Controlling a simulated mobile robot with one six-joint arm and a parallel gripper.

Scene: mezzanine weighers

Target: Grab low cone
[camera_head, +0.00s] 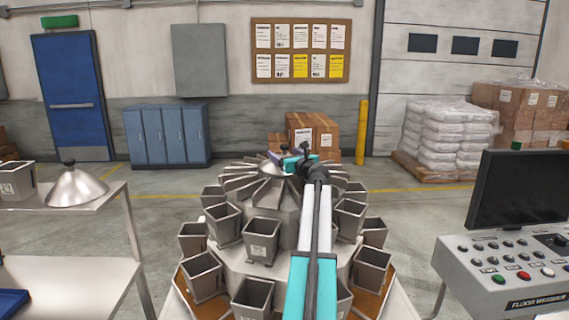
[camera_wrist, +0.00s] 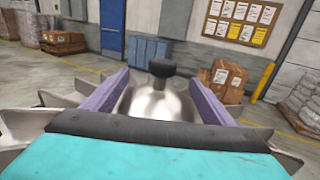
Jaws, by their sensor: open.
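A low metal cone with a black knob (camera_wrist: 158,100) stands on top of the weigher, between the two purple fingers of my gripper (camera_wrist: 158,92) in the wrist view. The fingers are open, one on each side of the cone, and I cannot tell whether they touch it. In the head view, my gripper (camera_head: 300,160) is over the weigher's top, and the cone (camera_head: 272,169) shows partly beside it. Another metal cone with a dark knob (camera_head: 85,186) sits on the stand at the left.
Metal buckets (camera_head: 262,240) ring the weigher below its radial troughs. A grey bucket (camera_head: 17,182) stands on the left stand's top shelf (camera_head: 50,207). A control panel with a dark monitor (camera_head: 520,190) is at the right. Cartons (camera_head: 312,132) are on the floor behind.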

